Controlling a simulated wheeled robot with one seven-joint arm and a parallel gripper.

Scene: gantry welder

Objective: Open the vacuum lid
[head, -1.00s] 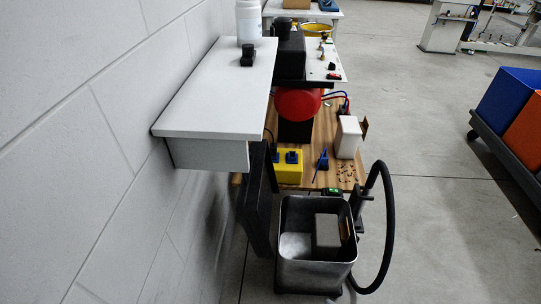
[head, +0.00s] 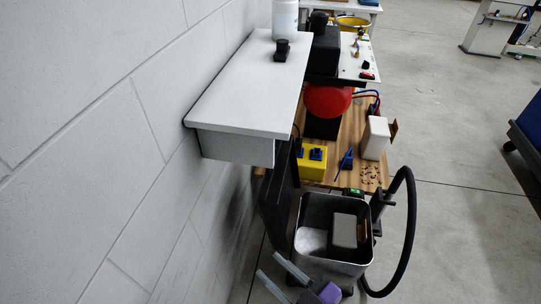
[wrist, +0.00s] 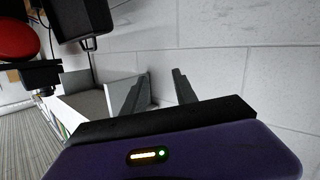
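A square metal bin (head: 335,262) with a black hose (head: 410,230) beside it stands on the floor at lower centre; it looks like the vacuum. Its top looks open, and a pale box-like shape (head: 345,230) shows inside. I cannot make out a separate lid. My gripper (head: 269,265) is at the bottom edge of the head view, left of the bin and apart from it in the picture. Its two fingers are spread with nothing between them; they also show spread in the wrist view (wrist: 158,85), against the white wall.
A white shelf (head: 250,90) juts from the block wall (head: 80,120) at left. A wooden bench (head: 345,135) behind the bin holds a yellow box (head: 312,162), a white box (head: 375,138) and a red rounded thing (head: 328,100). Floor at right is clear; a dark blue bin (head: 530,115) stands beyond.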

